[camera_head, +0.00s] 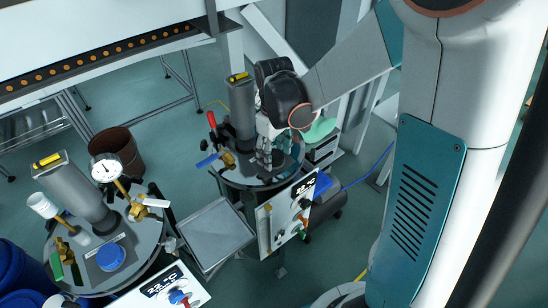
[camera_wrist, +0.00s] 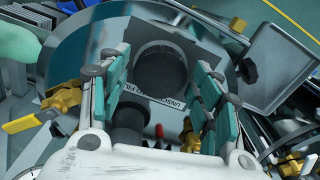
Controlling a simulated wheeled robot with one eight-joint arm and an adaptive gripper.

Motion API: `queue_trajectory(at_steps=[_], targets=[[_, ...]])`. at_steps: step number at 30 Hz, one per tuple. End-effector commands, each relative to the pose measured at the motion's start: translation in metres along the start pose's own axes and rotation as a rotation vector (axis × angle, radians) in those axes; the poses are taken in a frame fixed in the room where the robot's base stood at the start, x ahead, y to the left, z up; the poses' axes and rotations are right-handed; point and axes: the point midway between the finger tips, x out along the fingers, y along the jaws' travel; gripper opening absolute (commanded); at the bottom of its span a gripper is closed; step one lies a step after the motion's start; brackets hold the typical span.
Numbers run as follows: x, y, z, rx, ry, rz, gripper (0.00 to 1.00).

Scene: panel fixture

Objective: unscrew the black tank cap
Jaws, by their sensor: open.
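The black tank cap (camera_wrist: 160,70) is a dark round knob on the metal tank top (camera_wrist: 85,40), which carries a partly hidden printed label beside it. My gripper (camera_wrist: 161,62) is open, with one teal-padded finger on each side of the cap in the wrist view. Gaps show between the fingers and the cap there; I cannot tell how far down the fingertips reach. In the head view my gripper (camera_head: 265,157) points down over the right-hand round tank top (camera_head: 236,180), and it hides the cap.
A grey cylinder (camera_head: 240,112), a red handle (camera_head: 212,119) and a blue handle (camera_head: 208,160) stand close left of my gripper. A control panel (camera_head: 288,214) is in front. A second tank with a blue cap (camera_head: 110,257) is at lower left, with a square tray (camera_head: 215,233) between.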

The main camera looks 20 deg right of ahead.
Motion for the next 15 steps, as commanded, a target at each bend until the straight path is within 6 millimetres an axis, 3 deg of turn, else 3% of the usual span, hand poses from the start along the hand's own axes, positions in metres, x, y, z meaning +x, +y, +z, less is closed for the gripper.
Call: queue_trajectory(at_steps=[15], targets=[[0.0003,0.0002,0.0001,0.409,0.000,0.000,0.58]])
